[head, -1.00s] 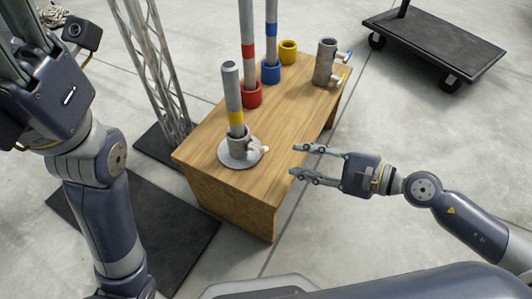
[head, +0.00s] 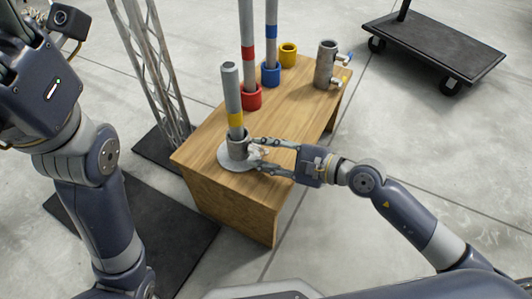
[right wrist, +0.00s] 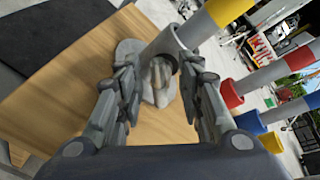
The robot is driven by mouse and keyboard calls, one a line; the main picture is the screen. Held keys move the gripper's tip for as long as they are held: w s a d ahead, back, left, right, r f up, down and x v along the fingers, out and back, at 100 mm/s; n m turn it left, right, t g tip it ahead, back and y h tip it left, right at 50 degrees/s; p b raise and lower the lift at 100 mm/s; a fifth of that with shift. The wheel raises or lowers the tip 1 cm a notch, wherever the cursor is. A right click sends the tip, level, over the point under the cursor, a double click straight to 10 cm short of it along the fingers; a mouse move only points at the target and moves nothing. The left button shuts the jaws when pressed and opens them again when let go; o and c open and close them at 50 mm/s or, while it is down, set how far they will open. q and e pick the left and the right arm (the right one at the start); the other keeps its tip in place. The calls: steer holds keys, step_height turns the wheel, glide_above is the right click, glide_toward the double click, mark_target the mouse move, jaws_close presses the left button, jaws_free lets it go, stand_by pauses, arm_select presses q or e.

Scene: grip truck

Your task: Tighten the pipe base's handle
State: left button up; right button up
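A grey pipe with a yellow band (head: 235,108) stands upright in the grey pipe base (head: 239,146), which has a round flange on the wooden table. The base's pale handle (head: 262,153) sticks out to the right and also shows in the right wrist view (right wrist: 158,78). My right gripper (head: 255,152) is open, with one finger on each side of the handle. I cannot tell whether the fingers touch it. My left gripper (head: 14,32) is raised at the upper left, cut off by the frame edge, and clear of the table.
The wooden table (head: 228,192) also holds a red base (head: 251,97) and a blue base (head: 271,74) with pipes, an empty yellow ring (head: 288,54) and a grey cylinder with taps (head: 325,64). A truss (head: 158,75) stands left; a cart (head: 437,48) stands back right.

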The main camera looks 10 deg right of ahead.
jaws_close()
steer(key=shift+m, duration=0.3)
steer(key=shift+w+d+r+m+g+y+p, duration=0.15)
steer(key=shift+m+g+y+p, duration=0.2)
steer(key=shift+m, duration=0.65)
steer(key=shift+w+d+m+g+y, duration=0.1)
steer(key=shift+m+g+y, duration=0.15)
steer(key=shift+m, duration=0.45)
steer(key=shift+w+d+m+g+y, duration=0.1)
steer(key=shift+m+y, duration=0.1)
steer(key=shift+m, duration=0.5)
jaws_free()
